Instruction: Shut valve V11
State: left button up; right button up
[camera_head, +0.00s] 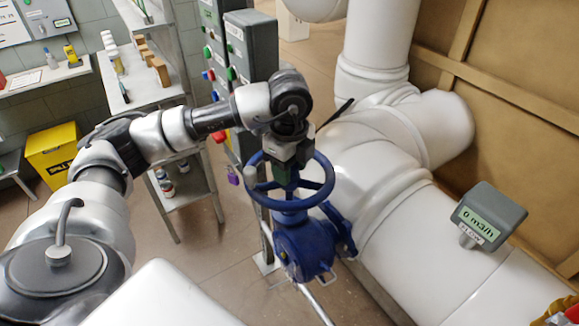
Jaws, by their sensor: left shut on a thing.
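A blue valve (303,248) with a round blue handwheel (328,180) stands in front of the large white pipe. No V11 label can be read on it. My left arm reaches in from the left, and my left gripper (287,168) points down onto the handwheel and is shut on it. The gripper covers the far part of the wheel, and its fingertips are partly hidden. A flow meter (484,217) on the white pipe to the right reads "0 m3/h".
Thick white pipes (405,265) fill the space right of the valve. Grey control boxes (252,48) stand behind my left arm. A shelf rack (145,85) and a yellow bin (55,152) are at the left. Bare floor (190,255) shows left of the valve.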

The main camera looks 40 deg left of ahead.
pick_arm(q)
jog(key=m+b, duration=0.1)
jog(key=m, duration=0.1)
jog(key=f+m, duration=0.1)
jog(key=m, duration=0.1)
jog(key=shift+s+b, duration=0.15)
jog(key=shift+b, duration=0.25)
jog(key=m+b, duration=0.1)
jog(key=m, duration=0.3)
jog(key=shift+r, duration=0.15)
jog(key=shift+m+b, duration=0.5)
jog(key=shift+m, duration=0.4)
jog(key=m+b, duration=0.1)
jog(key=m, duration=0.3)
jog(key=shift+b, duration=0.3)
jog(key=shift+m, duration=1.2)
jog(key=shift+m+b, duration=0.7)
jog(key=shift+m, duration=0.3)
jog(key=m+b, duration=0.1)
jog(key=m, duration=0.4)
jog(key=shift+m+b, duration=0.35)
jog(key=shift+m, duration=0.05)
jog(key=m+b, duration=0.1)
jog(key=m, duration=0.1)
jog(key=shift+m, duration=0.4)
jog(key=m, duration=0.6)
jog(key=shift+b, duration=0.4)
